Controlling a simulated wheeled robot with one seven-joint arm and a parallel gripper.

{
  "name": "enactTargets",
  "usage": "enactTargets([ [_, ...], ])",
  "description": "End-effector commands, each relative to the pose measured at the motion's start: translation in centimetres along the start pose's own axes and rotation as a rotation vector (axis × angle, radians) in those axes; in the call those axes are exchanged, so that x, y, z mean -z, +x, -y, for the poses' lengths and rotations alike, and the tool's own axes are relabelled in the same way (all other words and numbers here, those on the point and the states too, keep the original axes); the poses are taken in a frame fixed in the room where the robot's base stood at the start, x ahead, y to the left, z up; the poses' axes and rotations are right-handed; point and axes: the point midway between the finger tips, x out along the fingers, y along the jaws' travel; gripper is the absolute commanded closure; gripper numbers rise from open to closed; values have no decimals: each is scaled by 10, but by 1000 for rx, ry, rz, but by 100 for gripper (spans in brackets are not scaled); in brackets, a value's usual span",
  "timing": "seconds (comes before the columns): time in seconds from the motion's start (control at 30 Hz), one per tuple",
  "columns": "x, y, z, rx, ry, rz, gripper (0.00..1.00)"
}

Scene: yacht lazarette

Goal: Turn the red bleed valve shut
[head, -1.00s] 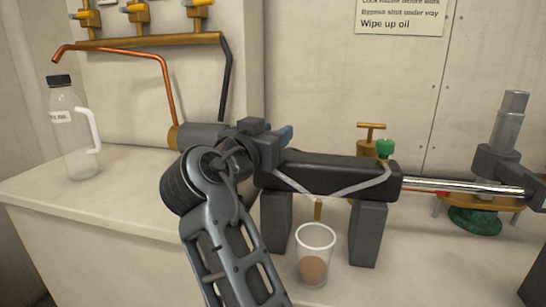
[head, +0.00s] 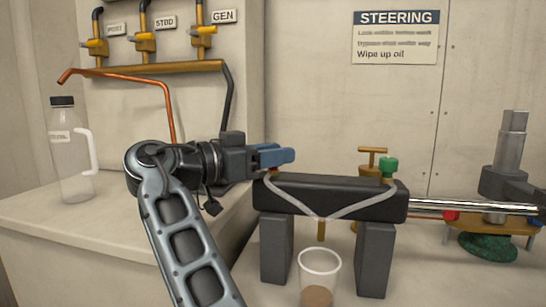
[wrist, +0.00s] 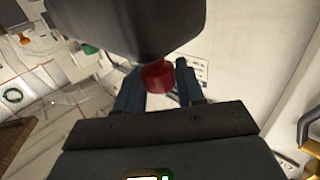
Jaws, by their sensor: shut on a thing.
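The red bleed valve (wrist: 157,76) shows in the wrist view as a round red knob at the end of the black cylinder body (wrist: 130,25). My gripper (wrist: 158,86) has its blue fingers on both sides of the knob and is shut on it. In the head view my gripper (head: 275,156) is at the left end of the black cylinder (head: 335,200), and its fingers mostly hide the red knob. A green valve (head: 389,166) stands on the cylinder's right end. Clear tubing runs from both ends down to the middle, above a clear cup (head: 320,263) holding brown liquid.
Grey blocks (head: 374,260) support the cylinder, with the cup between them. A brass T-handle (head: 372,160) stands behind. A capped jug (head: 70,150) is on the left counter below copper pipe. A steel rod (head: 475,206) extends right. Yellow-handled valves (head: 145,42) are on the wall.

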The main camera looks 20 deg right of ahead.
Motion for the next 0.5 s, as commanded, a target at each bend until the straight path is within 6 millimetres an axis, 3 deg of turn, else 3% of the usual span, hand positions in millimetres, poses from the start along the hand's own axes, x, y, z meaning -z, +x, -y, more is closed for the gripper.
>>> enactTargets([
  [0.37,-2,1,0,-7,-4,3,92],
  [0.4,-2,1,0,-7,-3,3,60],
  [0.5,-2,1,0,-6,-3,3,51],
])
